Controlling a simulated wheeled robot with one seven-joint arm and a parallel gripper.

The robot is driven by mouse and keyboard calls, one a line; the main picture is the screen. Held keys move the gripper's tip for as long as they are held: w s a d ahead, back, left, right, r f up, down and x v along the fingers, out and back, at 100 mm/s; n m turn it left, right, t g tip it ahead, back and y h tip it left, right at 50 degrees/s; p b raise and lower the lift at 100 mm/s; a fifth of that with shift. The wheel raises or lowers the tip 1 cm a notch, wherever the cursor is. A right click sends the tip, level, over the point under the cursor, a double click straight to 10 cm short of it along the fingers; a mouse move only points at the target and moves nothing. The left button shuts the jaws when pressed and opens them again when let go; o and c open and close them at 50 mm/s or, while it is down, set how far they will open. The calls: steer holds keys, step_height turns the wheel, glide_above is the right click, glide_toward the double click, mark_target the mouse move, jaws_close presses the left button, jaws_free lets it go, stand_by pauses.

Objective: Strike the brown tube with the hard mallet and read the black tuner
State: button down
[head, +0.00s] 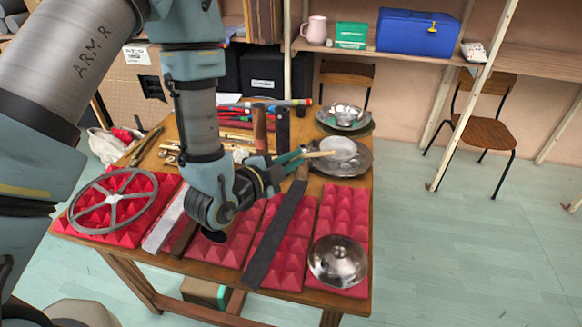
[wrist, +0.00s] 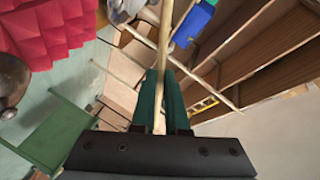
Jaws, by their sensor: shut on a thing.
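My gripper (head: 298,156) is above the table, its green fingers pointing right. It is shut on a thin pale wooden stick (head: 320,154), which looks like a mallet's handle. In the wrist view the stick (wrist: 163,60) runs up between the fingers and out of the picture; I cannot make out its head. An upright brown tube-like object (head: 260,128) stands on the table just behind the gripper, apart from the stick's visible end. A dark upright object (head: 282,128) stands beside it on the right. I cannot tell whether this is the black tuner, and no reading shows.
Red foam pads bear a grey wheel (head: 113,200), a long dark bar (head: 274,235) and a shiny lid (head: 337,262). Metal bowls (head: 343,117) stand at the back right. Several sticks and coloured tubes lie behind. Shelves hold a blue case (head: 416,33).

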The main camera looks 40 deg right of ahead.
steer(key=w+d+b, duration=0.2)
steer(key=w+d, duration=0.4)
steer(key=d, duration=0.3)
steer(key=s+a+b, duration=0.4)
steer(key=s+a, duration=0.2)
steer(key=a, duration=0.3)
steer(key=shift+s+a, duration=0.15)
steer(key=w+d+f+m+g+h+b, duration=0.25)
steer(key=w+m+g+b, duration=0.35)
steer(key=b, duration=0.4)
steer(key=shift+n+t+y, duration=0.25)
steer(key=shift+n+t, duration=0.05)
steer(key=a, duration=0.1)
steer(key=s+a+b, duration=0.1)
steer(key=a, duration=0.1)
steer(key=s+a, duration=0.1)
steer(key=a, duration=0.1)
steer(key=shift+s+f+b, duration=0.2)
steer(key=shift+s+b, duration=0.05)
steer(key=shift+b, duration=0.1)
